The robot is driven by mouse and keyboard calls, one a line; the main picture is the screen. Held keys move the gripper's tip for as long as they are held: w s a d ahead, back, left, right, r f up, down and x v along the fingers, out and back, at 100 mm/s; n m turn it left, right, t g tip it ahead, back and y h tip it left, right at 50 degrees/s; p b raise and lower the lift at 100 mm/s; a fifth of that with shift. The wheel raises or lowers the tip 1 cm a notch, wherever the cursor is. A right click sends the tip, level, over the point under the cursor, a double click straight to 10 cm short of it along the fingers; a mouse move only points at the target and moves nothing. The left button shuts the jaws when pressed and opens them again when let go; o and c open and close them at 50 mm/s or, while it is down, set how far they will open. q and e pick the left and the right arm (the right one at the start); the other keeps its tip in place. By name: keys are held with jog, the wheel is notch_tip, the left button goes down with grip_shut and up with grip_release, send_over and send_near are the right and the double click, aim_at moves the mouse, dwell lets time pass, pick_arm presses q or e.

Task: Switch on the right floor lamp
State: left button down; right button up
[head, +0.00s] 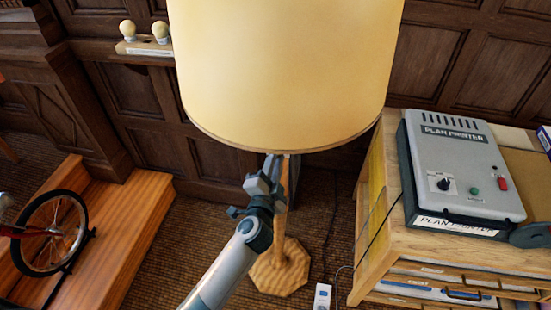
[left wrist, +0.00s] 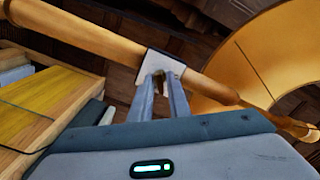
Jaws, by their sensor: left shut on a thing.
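The floor lamp has a big cream-yellow shade (head: 285,70), a wooden pole (head: 293,180) and an octagonal wooden base (head: 280,268). I cannot tell whether it is lit. In the left wrist view the pole (left wrist: 90,38) crosses the picture diagonally, with the shade (left wrist: 265,55) on the right. A small pale grey block (left wrist: 160,62) sits on the pole. My left gripper (head: 275,165) is at the pole just under the shade. In the left wrist view its fingers (left wrist: 160,80) are close together at the block and shut on it. My right gripper is not in view.
A wooden cabinet (head: 372,245) bearing a grey plan printer (head: 465,170) stands close on the right. A white socket block (head: 322,297) with a cord lies on the floor. A wooden platform (head: 120,235) and a spoked wheel (head: 50,235) are at left. Panelled wall is behind.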

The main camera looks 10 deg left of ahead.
pick_arm(q)
jog(key=m+p, duration=0.1)
jog(key=m, duration=0.5)
jog(key=shift+m, duration=0.3)
dwell(0.4)
jog(key=c, duration=1.8)
grip_release()
jog(key=shift+c, duration=0.2)
jog(key=s+b, duration=0.5)
jog(key=s, duration=1.2)
jog(key=shift+s+b, duration=0.2)
jog(key=shift+b, duration=0.1)
jog(key=shift+d+f, duration=0.1)
